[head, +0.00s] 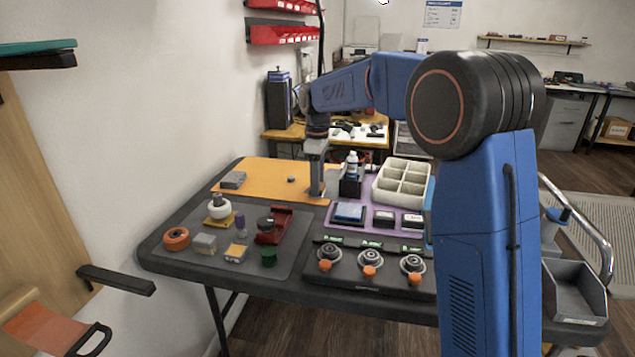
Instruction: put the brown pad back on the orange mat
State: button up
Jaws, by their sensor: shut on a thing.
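The orange mat (262,172) lies on the back left of the dark table. My gripper (317,192) points down at the mat's right edge, beside the purple mat. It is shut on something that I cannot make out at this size. I cannot pick out the brown pad for sure in this view; whatever is between the fingers is hidden. A grey block (232,180) lies on the left part of the orange mat, and a small dark piece (291,179) lies near its middle.
A bottle in a black holder (351,180) stands close right of my gripper. A cream compartment tray (403,183) is farther right. The grey mat (190,263) in front holds several small items, including a red tool (273,226). Bare orange surface surrounds the small dark piece.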

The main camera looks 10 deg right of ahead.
jog(key=shift+f, duration=0.1)
jog(key=o, duration=1)
notch_tip(320, 180, up, 12)
